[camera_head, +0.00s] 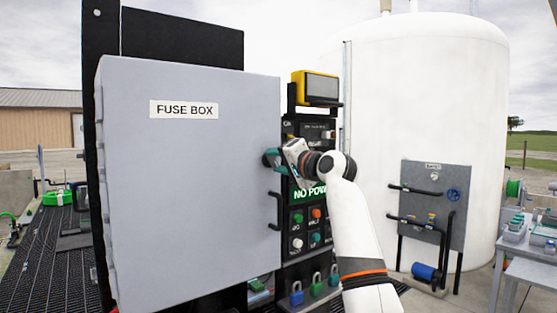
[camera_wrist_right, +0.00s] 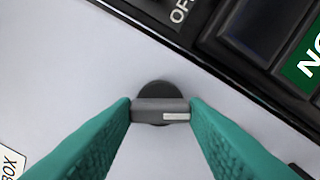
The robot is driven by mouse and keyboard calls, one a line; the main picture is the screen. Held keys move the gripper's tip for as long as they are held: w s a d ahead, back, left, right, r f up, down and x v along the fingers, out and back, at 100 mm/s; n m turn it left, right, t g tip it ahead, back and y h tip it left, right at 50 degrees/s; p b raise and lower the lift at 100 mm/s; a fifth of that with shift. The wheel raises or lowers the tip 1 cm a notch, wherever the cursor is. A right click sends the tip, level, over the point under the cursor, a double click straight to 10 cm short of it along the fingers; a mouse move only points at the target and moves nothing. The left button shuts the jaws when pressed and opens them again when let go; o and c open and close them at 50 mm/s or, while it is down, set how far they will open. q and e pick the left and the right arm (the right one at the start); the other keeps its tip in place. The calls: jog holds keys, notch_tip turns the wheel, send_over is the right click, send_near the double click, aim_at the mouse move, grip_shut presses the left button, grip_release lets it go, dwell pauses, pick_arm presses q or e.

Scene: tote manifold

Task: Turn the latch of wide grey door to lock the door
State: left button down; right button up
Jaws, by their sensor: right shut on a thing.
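The wide grey door (camera_head: 190,190) carries a "FUSE BOX" label and looks closed in the head view. Its latch (camera_wrist_right: 160,110) is a dark round knob with a grey bar and a light stripe, near the door's right edge. My right gripper (camera_head: 270,158) is at that edge, above the black door handle (camera_head: 277,210). In the right wrist view, its green fingers (camera_wrist_right: 160,112) are shut on the latch's bar, one at each end. In the head view the gripper hides the latch. My left gripper is not in view.
A black control panel (camera_head: 296,219) with buttons and a green "NO POWER" sign stands right of the door. Coloured padlocks (camera_head: 316,284) hang below it. A yellow lamp (camera_head: 316,88) sits above. A white tank (camera_head: 425,110) stands behind at right.

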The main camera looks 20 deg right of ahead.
jog(key=n+p, duration=0.1)
jog(key=n, duration=0.5)
jog(key=shift+p, duration=0.3)
jog(key=n+p, duration=0.1)
jog(key=n, duration=0.4)
jog(key=shift+f+n, duration=0.1)
jog(key=shift+n, duration=0.3)
jog(key=o, duration=1)
jog(key=b+v, duration=0.5)
jog(key=v, duration=0.7)
